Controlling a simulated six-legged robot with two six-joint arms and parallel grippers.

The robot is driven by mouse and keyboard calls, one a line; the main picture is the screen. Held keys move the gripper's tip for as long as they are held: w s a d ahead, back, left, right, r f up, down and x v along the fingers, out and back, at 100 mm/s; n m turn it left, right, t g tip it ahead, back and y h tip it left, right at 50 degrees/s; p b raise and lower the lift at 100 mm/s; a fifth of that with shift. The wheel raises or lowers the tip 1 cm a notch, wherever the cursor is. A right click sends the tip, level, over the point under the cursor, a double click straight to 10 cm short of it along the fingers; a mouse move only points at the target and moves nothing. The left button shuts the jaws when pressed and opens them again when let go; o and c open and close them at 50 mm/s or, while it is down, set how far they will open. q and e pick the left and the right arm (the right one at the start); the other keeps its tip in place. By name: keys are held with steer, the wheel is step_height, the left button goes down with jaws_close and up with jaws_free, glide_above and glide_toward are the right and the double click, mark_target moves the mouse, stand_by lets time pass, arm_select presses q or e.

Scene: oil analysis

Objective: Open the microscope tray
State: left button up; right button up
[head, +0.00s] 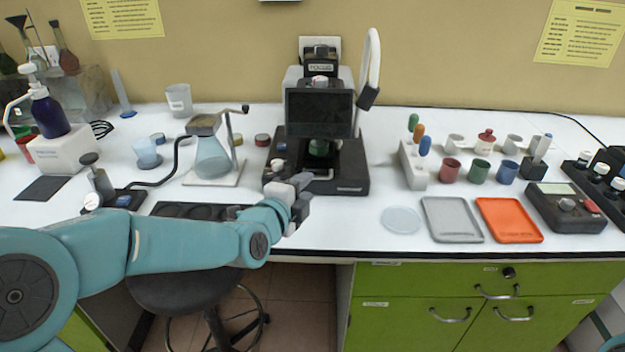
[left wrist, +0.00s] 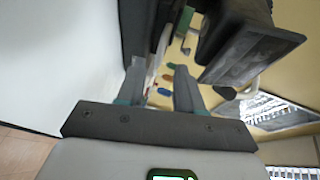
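The microscope (head: 318,110) stands at the back middle of the bench, with a dark screen, a black base (head: 345,172) and a white curved arm at its right. A green round piece (head: 319,147) shows under the screen; I cannot tell the tray apart from the base. My left gripper (head: 298,190) is at the front left corner of the base; whether it touches is unclear. In the left wrist view its two fingers (left wrist: 158,85) stand apart, with nothing clearly held between them. The dark screen (left wrist: 245,40) shows close by at upper right. My right gripper is out of view.
A flask on a stand (head: 212,155) is left of the microscope. A dark tray with round wells (head: 185,210) lies partly behind my left arm. At right are a clear dish (head: 401,220), a grey tray (head: 452,220), an orange tray (head: 510,220) and a dark scale (head: 565,208).

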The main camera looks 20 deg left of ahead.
mark_target(316, 178)
arm_select(q)
steer(key=shift+x, duration=2.25)
jaws_close()
steer(key=shift+r, duration=0.1)
